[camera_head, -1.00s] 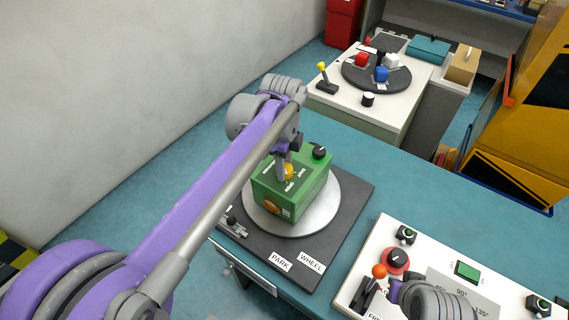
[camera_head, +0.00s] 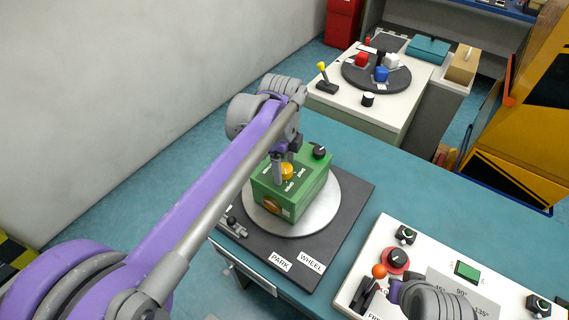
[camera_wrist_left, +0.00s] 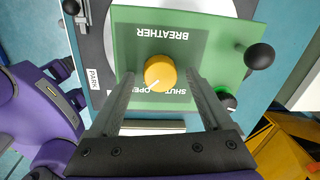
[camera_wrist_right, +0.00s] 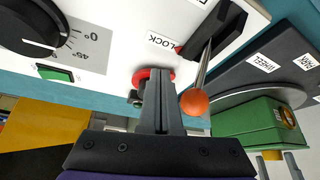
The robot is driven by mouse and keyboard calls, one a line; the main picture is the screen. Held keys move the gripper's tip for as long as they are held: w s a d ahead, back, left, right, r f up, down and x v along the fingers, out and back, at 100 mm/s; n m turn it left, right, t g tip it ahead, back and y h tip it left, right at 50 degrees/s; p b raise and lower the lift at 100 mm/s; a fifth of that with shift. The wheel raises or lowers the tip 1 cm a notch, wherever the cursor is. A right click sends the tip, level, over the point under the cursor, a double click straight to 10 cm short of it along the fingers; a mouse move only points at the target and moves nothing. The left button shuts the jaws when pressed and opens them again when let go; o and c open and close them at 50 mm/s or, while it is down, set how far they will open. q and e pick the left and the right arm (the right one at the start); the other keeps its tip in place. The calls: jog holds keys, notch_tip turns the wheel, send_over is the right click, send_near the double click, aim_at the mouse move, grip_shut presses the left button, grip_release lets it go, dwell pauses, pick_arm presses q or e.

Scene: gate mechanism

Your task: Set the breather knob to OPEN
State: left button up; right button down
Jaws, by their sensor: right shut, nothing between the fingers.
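The yellow breather knob (camera_wrist_left: 160,72) is on top of the green box (camera_head: 310,185). In the left wrist view its white mark points to the lower left, toward the upside-down OPEN label (camera_wrist_left: 143,88); the SHUT label (camera_wrist_left: 181,91) is to the right. My left gripper (camera_head: 284,168) is open over the box, with one finger on each side of the knob and gaps showing in the left wrist view. My right gripper (camera_wrist_right: 160,82) is shut and empty over the white panel, close to a red-based knob (camera_wrist_right: 153,76) and an orange ball lever (camera_wrist_right: 194,102).
The green box sits on a round silver plate (camera_head: 331,210) on a dark base marked PARK and WHEEL. A black ball knob (camera_wrist_left: 259,56) stands at the box's edge. A second white table (camera_head: 405,105) with a dark turntable is behind.

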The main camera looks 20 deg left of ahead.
aim_at(283, 170)
jog(key=shift+w+r+p, duration=0.2)
jog(key=shift+r+p, duration=0.15)
jog(key=shift+r, duration=0.15)
pick_arm(q)
notch_tip(283, 170, up, 11)
jog(key=shift+s, duration=0.35)
jog(key=shift+a+f, duration=0.1)
jog(key=shift+f, duration=0.05)
